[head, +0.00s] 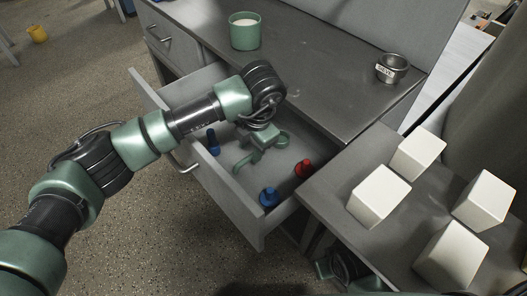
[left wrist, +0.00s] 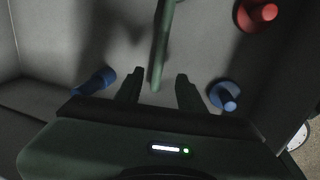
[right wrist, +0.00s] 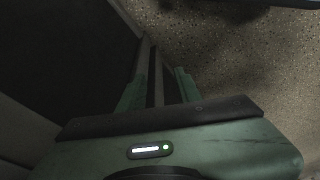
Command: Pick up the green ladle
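The green ladle (head: 247,159) lies in the open drawer, partly hidden under my left gripper (head: 262,142) in the head view. In the left wrist view its handle (left wrist: 161,45) runs down the picture, and its lower end lies between the fingertips of my left gripper (left wrist: 160,90). The left fingers are open, with a gap on both sides of the handle. My right gripper (right wrist: 160,85) is open, away from the drawer and low beside the right-hand table. No ladle shows in the right wrist view.
The grey drawer (head: 222,194) also holds a red item (head: 304,168) and blue items (head: 269,196) (head: 213,142). A green cup (head: 245,32) and a metal cup (head: 391,68) stand on the desktop. Several white blocks (head: 380,195) stand on the right table.

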